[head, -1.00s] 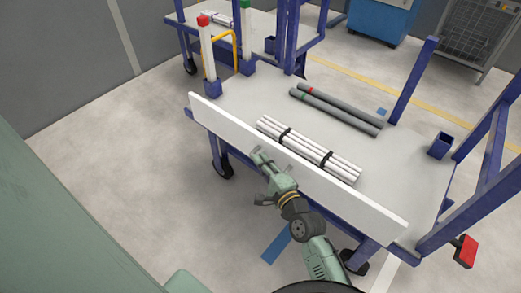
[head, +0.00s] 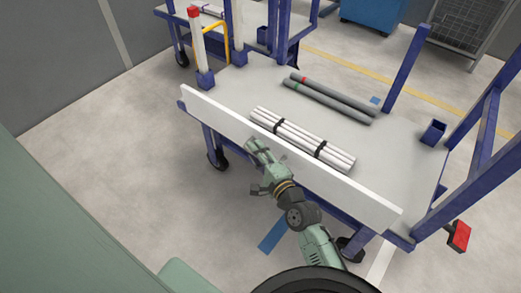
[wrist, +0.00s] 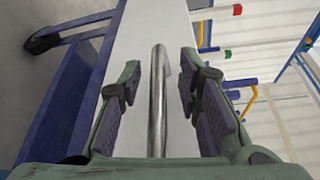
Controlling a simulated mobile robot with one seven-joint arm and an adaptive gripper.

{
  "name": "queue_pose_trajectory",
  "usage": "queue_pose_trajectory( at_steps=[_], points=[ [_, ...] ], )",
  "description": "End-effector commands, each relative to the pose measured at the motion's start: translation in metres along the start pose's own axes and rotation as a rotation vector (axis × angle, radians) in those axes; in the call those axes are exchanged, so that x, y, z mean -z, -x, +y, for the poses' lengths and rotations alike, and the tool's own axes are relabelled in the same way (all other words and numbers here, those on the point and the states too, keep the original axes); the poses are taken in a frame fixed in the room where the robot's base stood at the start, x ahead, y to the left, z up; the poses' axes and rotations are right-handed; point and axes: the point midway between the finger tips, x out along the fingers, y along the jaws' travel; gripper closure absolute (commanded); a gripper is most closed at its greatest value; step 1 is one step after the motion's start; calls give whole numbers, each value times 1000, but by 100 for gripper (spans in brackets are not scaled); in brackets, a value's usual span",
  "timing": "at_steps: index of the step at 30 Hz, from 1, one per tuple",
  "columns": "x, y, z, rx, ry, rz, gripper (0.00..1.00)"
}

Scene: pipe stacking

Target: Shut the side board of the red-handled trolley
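The side board (head: 330,180) is a long white panel on the near edge of the trolley deck (head: 235,80). It stands up along that edge; its exact tilt is hard to tell. The trolley's red handle (head: 459,236) is at the right. My gripper (head: 258,152) is at the outer face of the board, left of its middle. In the wrist view my gripper (wrist: 158,72) is open, its fingers on either side of a grey metal bar (wrist: 157,105) in front of the white board (wrist: 135,40). I see a gap on each side of the bar.
A bundle of white pipes (head: 300,138) with black straps lies on the deck just behind the board. Two grey pipes (head: 330,97) lie farther back. Blue posts (head: 407,75) rise from the deck. A red-topped white post (head: 197,40) stands at the left corner. The floor (head: 110,150) at left is clear.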

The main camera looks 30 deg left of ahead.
Motion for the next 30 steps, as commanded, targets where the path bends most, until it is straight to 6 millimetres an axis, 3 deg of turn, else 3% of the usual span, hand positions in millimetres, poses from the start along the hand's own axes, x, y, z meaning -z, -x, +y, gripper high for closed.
queue_pose_trajectory(
  at_steps=[5, 13, 30],
  points=[
    [1, 17, 0, -2, 4, 1, 69],
    [1, 60, 1, -5, 3, 1, 69],
    [2, 107, 0, 1, 4, 7, 69]
  ],
)
